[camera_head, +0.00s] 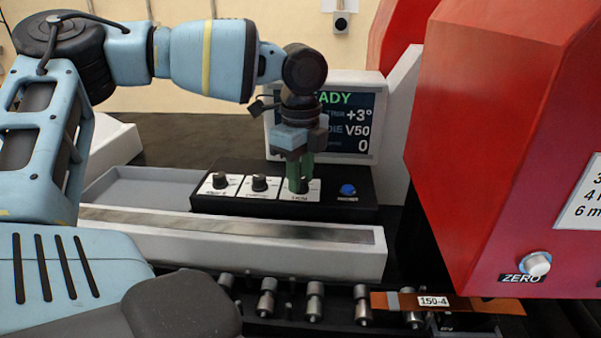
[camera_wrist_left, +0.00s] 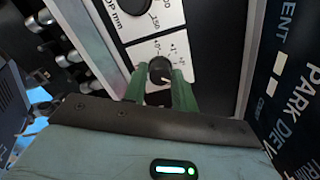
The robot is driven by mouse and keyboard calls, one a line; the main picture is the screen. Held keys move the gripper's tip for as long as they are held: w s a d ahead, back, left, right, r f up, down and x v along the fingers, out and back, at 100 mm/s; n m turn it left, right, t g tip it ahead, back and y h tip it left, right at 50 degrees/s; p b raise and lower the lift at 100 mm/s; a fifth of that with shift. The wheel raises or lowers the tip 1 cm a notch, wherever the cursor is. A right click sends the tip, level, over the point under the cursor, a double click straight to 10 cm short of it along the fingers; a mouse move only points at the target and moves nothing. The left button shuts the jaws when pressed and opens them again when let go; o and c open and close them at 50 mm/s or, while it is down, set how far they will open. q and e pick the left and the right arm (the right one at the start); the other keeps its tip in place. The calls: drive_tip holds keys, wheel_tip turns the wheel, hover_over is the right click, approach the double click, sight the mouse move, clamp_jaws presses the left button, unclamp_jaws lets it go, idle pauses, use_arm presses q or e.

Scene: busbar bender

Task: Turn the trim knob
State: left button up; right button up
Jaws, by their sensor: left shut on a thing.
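The trim knob is a small dark knob on a white scale plate, the rightmost of three on the black control panel (camera_head: 285,204). In the left wrist view the trim knob (camera_wrist_left: 160,70) sits between two green fingertips, its pale pointer mark visible. My left gripper (camera_head: 300,178) comes down on it from above and is shut on it; the fingers hide most of the knob in the head view. The display (camera_head: 355,143) behind my gripper reads "READY", "+3°", "V50" and "0", partly covered by my wrist. My right gripper is not in view.
Two other black knobs (camera_head: 260,183) stand left of the trim knob, and a blue button (camera_head: 348,189) to its right. A red machine housing (camera_head: 500,130) with a ZERO knob (camera_head: 537,264) fills the right. Rollers and a copper bar (camera_head: 470,304) lie in front.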

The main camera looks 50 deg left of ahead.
use_arm(q)
drive_tip(key=o, duration=1)
drive_tip(key=shift+r, duration=3.95)
drive_tip(key=shift+f, duration=0.1)
